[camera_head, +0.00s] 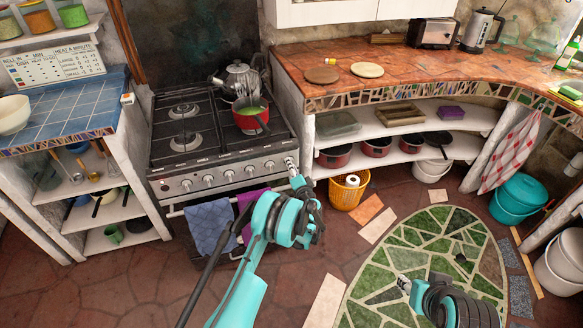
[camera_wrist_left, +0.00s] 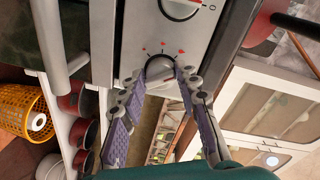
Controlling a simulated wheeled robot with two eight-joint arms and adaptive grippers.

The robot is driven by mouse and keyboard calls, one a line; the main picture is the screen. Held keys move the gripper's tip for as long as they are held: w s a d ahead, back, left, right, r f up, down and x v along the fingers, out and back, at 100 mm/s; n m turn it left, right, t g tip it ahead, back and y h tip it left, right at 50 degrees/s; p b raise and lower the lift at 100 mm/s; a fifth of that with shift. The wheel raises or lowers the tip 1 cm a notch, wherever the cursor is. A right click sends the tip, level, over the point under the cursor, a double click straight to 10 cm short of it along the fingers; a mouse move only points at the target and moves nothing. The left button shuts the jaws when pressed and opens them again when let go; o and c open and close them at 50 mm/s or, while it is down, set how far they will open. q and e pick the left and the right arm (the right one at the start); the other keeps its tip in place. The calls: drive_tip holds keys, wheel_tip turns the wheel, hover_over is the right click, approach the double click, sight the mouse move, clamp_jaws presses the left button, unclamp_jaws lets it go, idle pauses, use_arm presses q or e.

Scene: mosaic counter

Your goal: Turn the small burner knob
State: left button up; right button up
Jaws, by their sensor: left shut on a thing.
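The stove (camera_head: 190,168) has a row of round knobs along its front panel. My left gripper (camera_head: 291,165) is at the right end of that row. In the left wrist view, my left gripper (camera_wrist_left: 161,72) has its fingertips on both sides of a round burner knob (camera_wrist_left: 160,64) and is shut on it. Small red marks show on the panel around the knob. The fingers partly hide the knob, and I cannot read which burner it is for. My right gripper (camera_head: 404,284) is low at the bottom right, over the floor, away from the stove; its opening is too small to tell.
A red pot (camera_head: 251,120) and a kettle (camera_head: 238,79) stand on the stove top. A blue towel (camera_head: 209,225) and a purple towel hang on the front bar below the knobs. An orange basket (camera_head: 347,190) stands on the floor to the right of the stove.

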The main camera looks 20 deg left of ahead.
use_arm(q)
drive_tip(key=shift+w+r+m+g+y, duration=0.1)
drive_tip(key=shift+m+g+y, duration=0.05)
drive_tip(key=shift+m, duration=1.5)
drive_tip(key=shift+r+m+g+y, duration=0.1)
drive_tip(key=shift+m+g+y, duration=0.05)
drive_tip(key=shift+m, duration=1.5)
drive_tip(key=o, duration=1.1)
drive_tip(key=shift+o, duration=0.2)
drive_tip(key=f+v, duration=0.1)
drive_tip(key=v, duration=1.1)
drive_tip(key=shift+r, duration=0.35)
